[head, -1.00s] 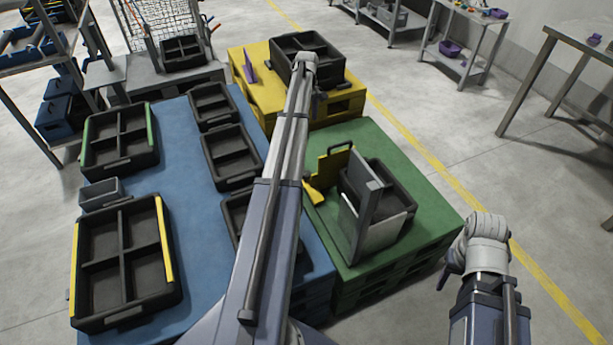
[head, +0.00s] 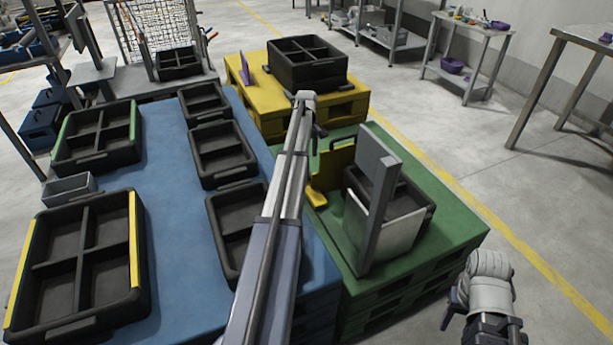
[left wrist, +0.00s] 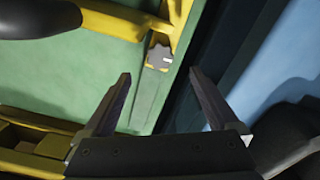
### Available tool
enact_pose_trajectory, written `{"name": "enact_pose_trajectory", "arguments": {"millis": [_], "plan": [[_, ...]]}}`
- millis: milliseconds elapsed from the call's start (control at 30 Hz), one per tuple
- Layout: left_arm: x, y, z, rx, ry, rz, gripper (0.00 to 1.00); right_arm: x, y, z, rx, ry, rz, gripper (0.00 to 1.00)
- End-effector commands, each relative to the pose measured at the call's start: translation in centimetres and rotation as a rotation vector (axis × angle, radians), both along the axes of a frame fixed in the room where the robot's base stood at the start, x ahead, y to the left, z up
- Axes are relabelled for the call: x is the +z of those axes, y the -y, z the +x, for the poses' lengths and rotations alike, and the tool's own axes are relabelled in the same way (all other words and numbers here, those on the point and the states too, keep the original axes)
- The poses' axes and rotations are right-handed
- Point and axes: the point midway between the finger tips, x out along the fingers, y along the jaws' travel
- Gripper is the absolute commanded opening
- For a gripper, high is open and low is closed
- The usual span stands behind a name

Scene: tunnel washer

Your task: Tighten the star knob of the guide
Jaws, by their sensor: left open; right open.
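The star knob (left wrist: 160,57) is a small grey lobed knob with a white mark, on a yellow part of the guide (left wrist: 115,20). In the head view the yellow guide (head: 337,160) stands at the back left of the green pallet; I cannot make out the knob there. My left gripper (left wrist: 160,73) is open and empty, its two dark fingertips on either side of the view just below the knob. I cannot tell the gap in depth. In the head view my left wrist largely hides that gripper. My right gripper (head: 448,312) is open, beside the green pallet's right front.
A grey upright panel (head: 376,200) and a black crate (head: 415,215) stand on the green pallet (head: 455,232) right of the guide. A yellow pallet (head: 262,108) with a black crate (head: 306,62) lies behind. Several black trays cover the blue surface (head: 170,235) at left.

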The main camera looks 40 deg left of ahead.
Motion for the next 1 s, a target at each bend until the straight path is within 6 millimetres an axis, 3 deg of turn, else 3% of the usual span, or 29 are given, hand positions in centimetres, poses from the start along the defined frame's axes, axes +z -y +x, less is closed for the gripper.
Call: {"name": "enact_pose_trajectory", "arguments": {"millis": [267,800,1000], "plan": [[-1.1,0.0,0.0,0.0,0.0,0.0,0.94,-1.1,0.0,0.0,0.0,0.0,-0.001,0.5],[-7.3,0.0,0.0,0.0,0.0,0.0,0.94,-7.3,0.2,0.1,0.005,0.004,-0.01,0.5],[-7.8,0.0,0.0,0.0,0.0,0.0,0.94,-7.8,0.2,0.1,0.006,0.004,-0.011,0.5]]}}
